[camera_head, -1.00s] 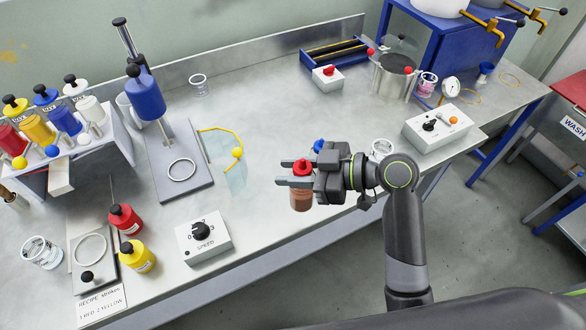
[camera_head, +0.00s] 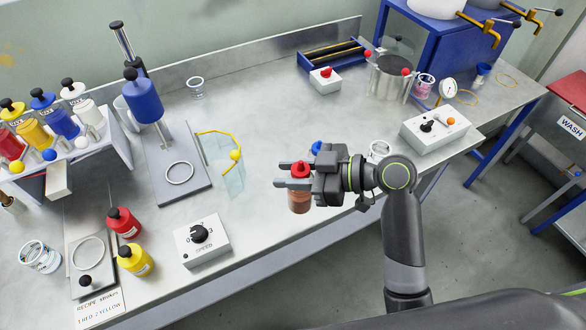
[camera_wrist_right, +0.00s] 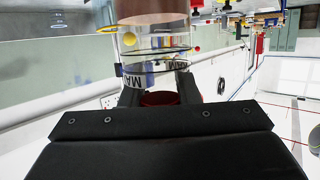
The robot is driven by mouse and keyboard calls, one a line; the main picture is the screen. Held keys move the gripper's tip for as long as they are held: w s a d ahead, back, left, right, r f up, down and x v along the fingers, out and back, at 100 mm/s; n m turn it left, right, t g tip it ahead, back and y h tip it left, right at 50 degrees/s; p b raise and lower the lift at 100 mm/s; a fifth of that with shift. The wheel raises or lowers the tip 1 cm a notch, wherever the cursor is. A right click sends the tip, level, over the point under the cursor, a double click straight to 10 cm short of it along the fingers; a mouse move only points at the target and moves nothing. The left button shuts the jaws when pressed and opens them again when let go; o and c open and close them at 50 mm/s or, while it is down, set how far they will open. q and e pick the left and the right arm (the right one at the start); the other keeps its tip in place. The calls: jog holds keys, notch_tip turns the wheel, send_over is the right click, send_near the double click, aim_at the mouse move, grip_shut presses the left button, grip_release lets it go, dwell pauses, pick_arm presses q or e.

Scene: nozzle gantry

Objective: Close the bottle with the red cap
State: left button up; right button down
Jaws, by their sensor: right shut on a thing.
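My right gripper (camera_head: 291,183) is shut on the red cap (camera_head: 301,168), near the table's front edge. The bottle (camera_head: 299,203), with reddish-brown contents, is upright directly below the cap and partly hidden by the fingers. In the right wrist view, which looks upside down, the red cap (camera_wrist_right: 160,98) shows between the fingertips, beside the bottle's clear upper part with a dark-lettered band. The brown contents (camera_wrist_right: 165,9) fill the top of that view. I cannot tell whether the cap is seated on the bottle. My left gripper is not in view.
A blue knob (camera_head: 317,147) shows just behind my gripper, and a glass jar (camera_head: 379,150) beside it. A speed dial box (camera_head: 201,240) stands to the left; a switch box (camera_head: 436,126) stands to the right. The table centre behind is clear.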

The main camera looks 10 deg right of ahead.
jog(key=s+d+r+m+t+h, duration=0.1)
jog(key=s+d+r+m+t, duration=0.1)
jog(key=d, duration=1.2)
jog(key=shift+d+m+t+h, duration=0.4)
jog(key=shift+m+t, duration=0.1)
jog(key=shift+t, duration=0.2)
